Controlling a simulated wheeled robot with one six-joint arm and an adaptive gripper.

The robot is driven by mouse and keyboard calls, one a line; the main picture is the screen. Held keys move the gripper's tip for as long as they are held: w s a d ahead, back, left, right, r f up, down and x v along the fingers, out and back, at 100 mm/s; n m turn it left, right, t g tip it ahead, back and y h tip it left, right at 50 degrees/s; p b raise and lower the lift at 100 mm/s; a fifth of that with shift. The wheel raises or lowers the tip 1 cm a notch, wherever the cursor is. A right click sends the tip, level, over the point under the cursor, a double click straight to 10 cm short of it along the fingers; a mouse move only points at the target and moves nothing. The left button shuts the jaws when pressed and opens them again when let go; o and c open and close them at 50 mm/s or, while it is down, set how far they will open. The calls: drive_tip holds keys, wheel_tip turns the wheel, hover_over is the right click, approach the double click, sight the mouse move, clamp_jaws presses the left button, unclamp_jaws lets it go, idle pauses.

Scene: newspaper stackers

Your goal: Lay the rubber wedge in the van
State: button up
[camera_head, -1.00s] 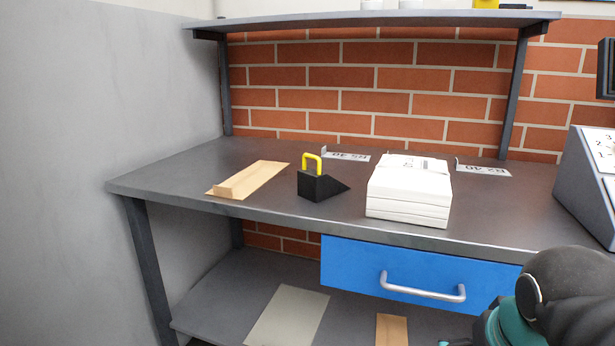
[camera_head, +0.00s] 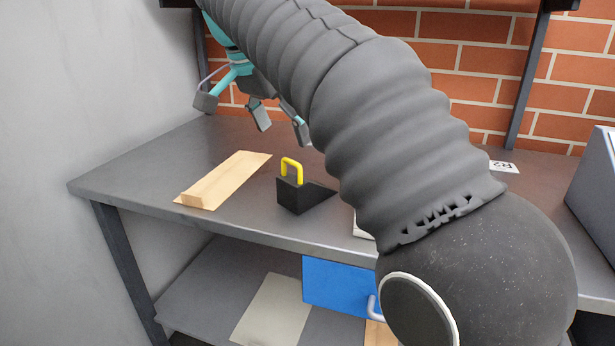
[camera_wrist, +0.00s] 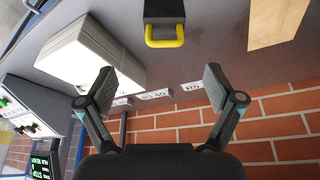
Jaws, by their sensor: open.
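The rubber wedge (camera_head: 300,194) is black with a yellow loop handle and rests on the grey workbench, its slope falling to the right in the head view. In the wrist view the wedge (camera_wrist: 164,12) is at the top centre, partly cut off by the frame edge, with its yellow handle facing the gripper. My gripper (camera_head: 250,112) is open and empty above the back of the bench, apart from the wedge. It also shows in the wrist view (camera_wrist: 163,95) with its fingers spread wide. No van shows in the current frames.
A stack of white paper (camera_wrist: 90,55) stands on the wedge's other side, mostly hidden by my arm in the head view. A brick wall (camera_wrist: 180,140) backs the bench; a blue drawer (camera_head: 335,284) hangs below.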

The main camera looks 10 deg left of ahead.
sight(289, 160)
drive_tip(key=x, duration=0.5)
drive_tip(key=a+x, duration=0.1)
drive_tip(key=x, duration=0.1)
drive_tip(key=shift+w+f, duration=0.2)
drive_tip(key=shift+f, duration=0.15)
drive_tip(key=shift+d+x, duration=0.15)
drive_tip(key=shift+x, duration=1.25)
drive_tip(key=shift+d+x, duration=0.15)
drive_tip(key=shift+x, duration=1.25)
drive_tip(key=shift+w+r, duration=0.1)
drive_tip(key=c, duration=1.7)
drive_tip(key=shift+r, duration=5.05)
